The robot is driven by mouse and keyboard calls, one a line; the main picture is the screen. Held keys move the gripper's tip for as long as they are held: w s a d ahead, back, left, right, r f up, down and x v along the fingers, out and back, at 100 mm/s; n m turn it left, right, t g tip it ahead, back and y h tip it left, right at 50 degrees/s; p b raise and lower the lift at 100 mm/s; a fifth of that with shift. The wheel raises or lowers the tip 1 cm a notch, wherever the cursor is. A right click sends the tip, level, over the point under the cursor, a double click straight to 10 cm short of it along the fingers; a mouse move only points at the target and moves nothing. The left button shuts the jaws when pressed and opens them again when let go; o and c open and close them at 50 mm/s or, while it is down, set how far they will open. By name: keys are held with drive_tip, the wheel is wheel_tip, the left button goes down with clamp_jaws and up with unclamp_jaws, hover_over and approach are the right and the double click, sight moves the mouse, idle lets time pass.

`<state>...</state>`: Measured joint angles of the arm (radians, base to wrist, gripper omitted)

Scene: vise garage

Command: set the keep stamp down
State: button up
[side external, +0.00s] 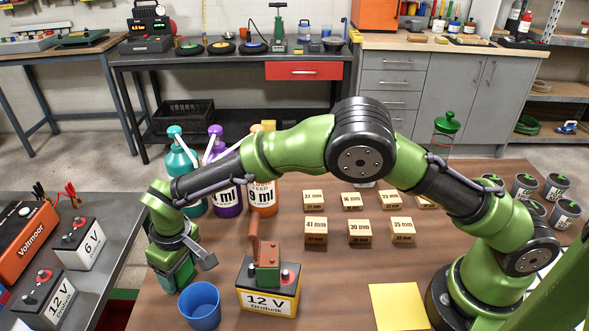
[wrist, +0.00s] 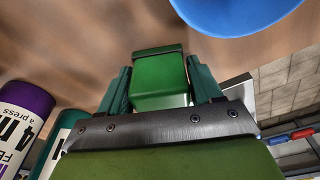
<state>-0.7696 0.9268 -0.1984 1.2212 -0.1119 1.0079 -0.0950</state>
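A green block, which I take to be the keep stamp (wrist: 158,80), sits between the two teal fingers of my gripper (wrist: 160,92) in the wrist view. The fingers are against its sides, so my gripper is shut on it. In the side view my gripper (side external: 176,268) points down at the left edge of the brown table, left of the blue cup. The green block is mostly hidden there by the fingers, and I cannot tell whether it touches the table. A reddish-brown stamp (side external: 267,266) with an upright handle stands on the 12 V battery (side external: 268,298).
The blue cup (side external: 201,305) is close to my gripper and also shows in the wrist view (wrist: 235,14). Pump bottles (side external: 225,190) stand behind. Wooden millimetre blocks (side external: 316,232) and a yellow sheet (side external: 398,306) lie to the right. Batteries (side external: 80,243) stand on the left bench.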

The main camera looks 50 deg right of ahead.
drive_tip(key=o, duration=0.3)
drive_tip(key=shift+r, duration=0.1)
wheel_tip(320, 180, up, 12)
drive_tip(key=s, duration=0.2)
drive_tip(key=s+d+r+m+y, duration=0.1)
drive_tip(key=d+r+m, duration=0.1)
drive_tip(key=d+r, duration=0.7)
drive_tip(key=s+d+r+m+t, duration=0.2)
drive_tip(key=s+d+m+t, duration=0.3)
drive_tip(key=s+d, duration=1.4)
drive_tip(key=d+m, duration=0.1)
drive_tip(key=d, duration=0.1)
drive_tip(key=shift+d+t, duration=0.3)
drive_tip(key=shift+d, duration=0.1)
drive_tip(key=shift+r, duration=0.1)
